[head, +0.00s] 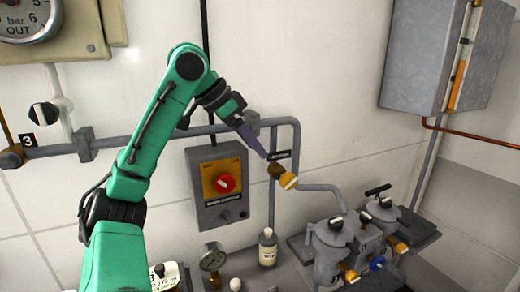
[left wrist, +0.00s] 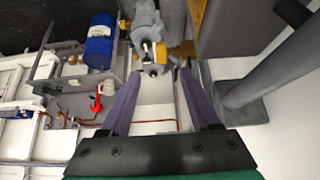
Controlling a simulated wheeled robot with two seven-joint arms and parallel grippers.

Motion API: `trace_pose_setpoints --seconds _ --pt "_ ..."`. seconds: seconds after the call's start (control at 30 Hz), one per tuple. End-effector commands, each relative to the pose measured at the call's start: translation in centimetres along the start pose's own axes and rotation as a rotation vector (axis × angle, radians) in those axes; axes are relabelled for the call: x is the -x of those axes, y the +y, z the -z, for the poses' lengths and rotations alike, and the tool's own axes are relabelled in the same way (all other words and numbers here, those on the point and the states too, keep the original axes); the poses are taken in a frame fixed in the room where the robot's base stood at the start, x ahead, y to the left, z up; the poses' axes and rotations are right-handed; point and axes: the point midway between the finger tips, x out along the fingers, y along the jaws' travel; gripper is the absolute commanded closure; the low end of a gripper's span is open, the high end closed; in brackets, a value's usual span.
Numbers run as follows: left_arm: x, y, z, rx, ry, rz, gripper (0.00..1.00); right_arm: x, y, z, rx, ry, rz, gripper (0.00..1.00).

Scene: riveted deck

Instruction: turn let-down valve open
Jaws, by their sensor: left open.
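A valve with a yellow knob and a dark brass-like body (head: 288,180) sits on the vertical grey pipe at the middle of the head view, below a small dark label (head: 278,155). The label is too small to read, so I cannot confirm that this is the let-down valve. My left gripper (head: 262,154) is just up and left of the knob, its purple fingers pointing down towards it. In the left wrist view the fingers (left wrist: 160,72) are spread and empty, with a grey fitting with a yellow part (left wrist: 154,52) beyond their tips. My right gripper is not in view.
A grey box with a red rotary switch (head: 225,183) is on the wall to the left. Grey filter pots (head: 333,240) stand on a bracket at lower right. A bottle (head: 267,248) and a gauge (head: 212,257) are below. A grey cabinet (head: 425,55) hangs upper right.

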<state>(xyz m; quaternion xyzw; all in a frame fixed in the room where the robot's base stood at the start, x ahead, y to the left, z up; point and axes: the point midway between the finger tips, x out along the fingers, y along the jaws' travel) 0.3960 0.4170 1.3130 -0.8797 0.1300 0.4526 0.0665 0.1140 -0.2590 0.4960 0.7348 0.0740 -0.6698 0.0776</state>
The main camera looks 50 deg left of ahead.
Motion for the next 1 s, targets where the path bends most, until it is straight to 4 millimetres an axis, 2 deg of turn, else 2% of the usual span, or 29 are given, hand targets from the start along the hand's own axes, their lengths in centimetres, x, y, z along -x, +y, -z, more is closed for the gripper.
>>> trace_pose_setpoints --seconds 0.17,0.27,0.37,0.53,0.6,0.7,0.83,1.0 --pt "-0.1 0.0 0.0 0.001 -0.001 -0.001 0.38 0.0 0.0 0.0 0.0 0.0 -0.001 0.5" --pt "-0.3 -0.1 0.7 0.007 -0.017 -0.026 0.38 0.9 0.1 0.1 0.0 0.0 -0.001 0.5" --pt "-1.5 -0.1 2.1 0.018 -0.072 -0.087 0.38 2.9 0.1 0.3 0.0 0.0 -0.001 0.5" --pt "-3.9 1.0 5.8 0.012 -0.239 -0.181 0.38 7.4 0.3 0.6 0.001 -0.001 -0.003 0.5" --pt "-4.5 1.6 7.5 -0.001 -0.337 -0.183 0.38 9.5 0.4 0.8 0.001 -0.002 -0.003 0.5" --pt "-4.2 1.6 9.4 -0.012 -0.47 -0.132 0.38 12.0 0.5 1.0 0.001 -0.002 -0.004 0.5" --pt "-3.1 0.6 10.5 -0.008 -0.582 -0.038 0.38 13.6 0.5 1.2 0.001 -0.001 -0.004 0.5" --pt "-3.3 0.0 10.1 0.0 -0.624 0.002 0.38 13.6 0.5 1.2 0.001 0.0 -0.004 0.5"
